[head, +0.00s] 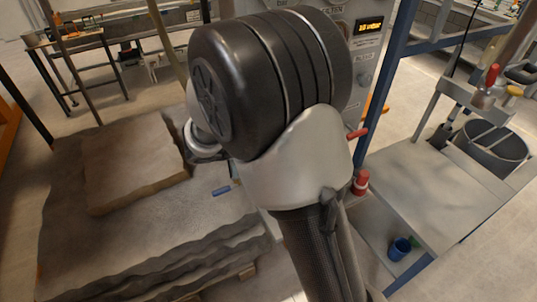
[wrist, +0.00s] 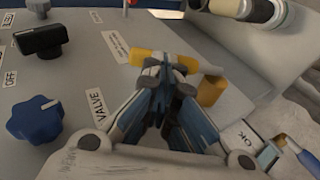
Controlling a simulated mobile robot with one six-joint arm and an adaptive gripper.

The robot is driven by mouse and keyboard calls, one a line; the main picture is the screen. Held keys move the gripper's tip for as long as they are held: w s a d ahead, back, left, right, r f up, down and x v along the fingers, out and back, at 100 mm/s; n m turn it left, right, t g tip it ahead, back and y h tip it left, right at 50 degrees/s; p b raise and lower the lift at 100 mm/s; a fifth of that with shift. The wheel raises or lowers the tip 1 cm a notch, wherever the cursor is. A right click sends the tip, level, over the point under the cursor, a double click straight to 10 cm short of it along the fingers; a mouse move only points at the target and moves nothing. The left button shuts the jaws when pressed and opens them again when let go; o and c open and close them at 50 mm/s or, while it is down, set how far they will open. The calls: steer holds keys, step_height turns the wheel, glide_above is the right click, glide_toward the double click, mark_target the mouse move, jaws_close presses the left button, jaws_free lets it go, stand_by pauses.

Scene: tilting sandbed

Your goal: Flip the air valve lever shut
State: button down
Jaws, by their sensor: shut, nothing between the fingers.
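In the wrist view my gripper (wrist: 165,72) is shut and empty, with its fingertips at a yellow lever (wrist: 146,57) on the grey panel. The lever's bar runs sideways behind the fingertips. A second yellow piece (wrist: 211,90) shows just right of the fingers; I cannot tell whether it belongs to the same lever. Whether the fingertips touch the lever is also unclear. A VALVE label (wrist: 97,104) is left of the fingers. In the head view my arm hides the gripper and much of the control panel (head: 366,55).
A blue star knob (wrist: 35,118) and a black knob (wrist: 38,38) are on the panel, left of the gripper. A red stub (head: 357,133) and a blue frame post (head: 385,80) stand right of my arm. The sandbed (head: 110,230) lies left.

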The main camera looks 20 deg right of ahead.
steer(key=d+y, duration=0.2)
steer(key=shift+w+d+f+y+p, duration=0.15)
steer(key=shift+d+y+p, duration=0.1)
steer(key=shift+y+p, duration=0.15)
steer(key=shift+d+f+m+y, duration=0.1)
steer(key=shift+d+m+y, duration=0.2)
steer(key=shift+y, duration=0.2)
steer(key=shift+d+f, duration=0.25)
steer(key=shift+f, duration=0.05)
steer(key=b+x, duration=0.1)
steer(key=b, duration=0.1)
steer(key=b+x, duration=0.2)
steer(key=s+b+x, duration=0.1)
steer(key=b+x, duration=0.1)
steer(key=shift+d+b, duration=0.3)
steer(key=shift+b, duration=0.05)
steer(key=shift+d, duration=0.1)
steer(key=v, duration=1.2)
steer(key=shift+r, duration=0.2)
steer(key=shift+w+d, duration=0.15)
